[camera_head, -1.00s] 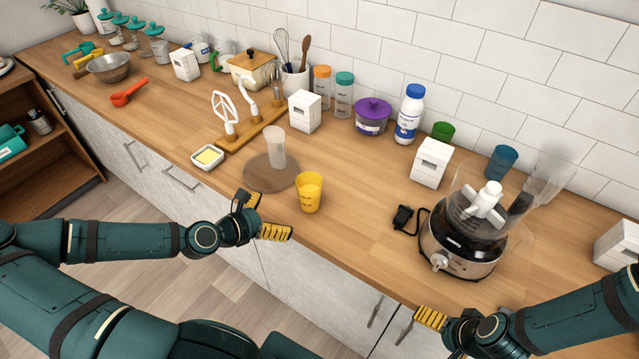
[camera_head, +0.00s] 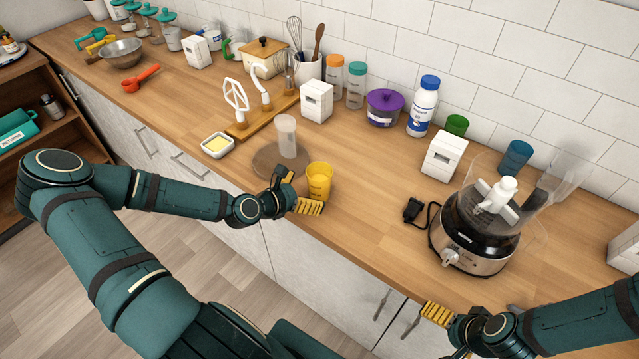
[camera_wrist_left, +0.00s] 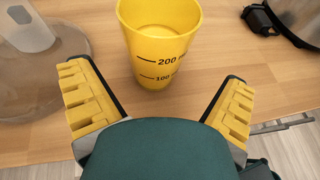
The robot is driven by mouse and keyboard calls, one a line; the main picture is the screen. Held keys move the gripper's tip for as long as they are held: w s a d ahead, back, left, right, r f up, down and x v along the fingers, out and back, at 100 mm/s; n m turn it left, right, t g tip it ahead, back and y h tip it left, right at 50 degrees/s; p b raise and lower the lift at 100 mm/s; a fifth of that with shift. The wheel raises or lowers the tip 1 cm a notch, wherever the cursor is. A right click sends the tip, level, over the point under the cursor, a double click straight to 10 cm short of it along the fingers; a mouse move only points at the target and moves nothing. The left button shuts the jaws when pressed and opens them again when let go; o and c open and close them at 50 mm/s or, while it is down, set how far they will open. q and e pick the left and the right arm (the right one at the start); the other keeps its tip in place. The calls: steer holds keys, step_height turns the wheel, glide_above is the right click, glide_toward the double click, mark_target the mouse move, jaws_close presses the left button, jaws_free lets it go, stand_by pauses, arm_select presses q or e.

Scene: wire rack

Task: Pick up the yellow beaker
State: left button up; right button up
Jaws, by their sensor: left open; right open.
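In the left wrist view the beaker (camera_wrist_left: 160,45) shows dark volume marks and lies just ahead of the gap between the fingers. My left gripper (camera_head: 298,191) is open and empty, close beside the beaker on its left and front. In the left wrist view its two yellow-padded fingers (camera_wrist_left: 159,103) are spread wide. My right gripper (camera_head: 445,325) is at the front edge below the food processor; its fingers are partly hidden.
A black plug (camera_head: 412,209) and a food processor (camera_head: 474,238) are to the right. Bare counter lies between the beaker and the plug.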

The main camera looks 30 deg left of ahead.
arm_select(q)
steer(key=shift+a+x, duration=0.15)
steer(key=shift+x, duration=1.15)
steer(key=shift+a+x, duration=0.15)
steer(key=shift+x, duration=1.15)
steer(key=shift+f, duration=0.1)
steer(key=c, duration=1.3)
steer(key=shift+c, duration=0.2)
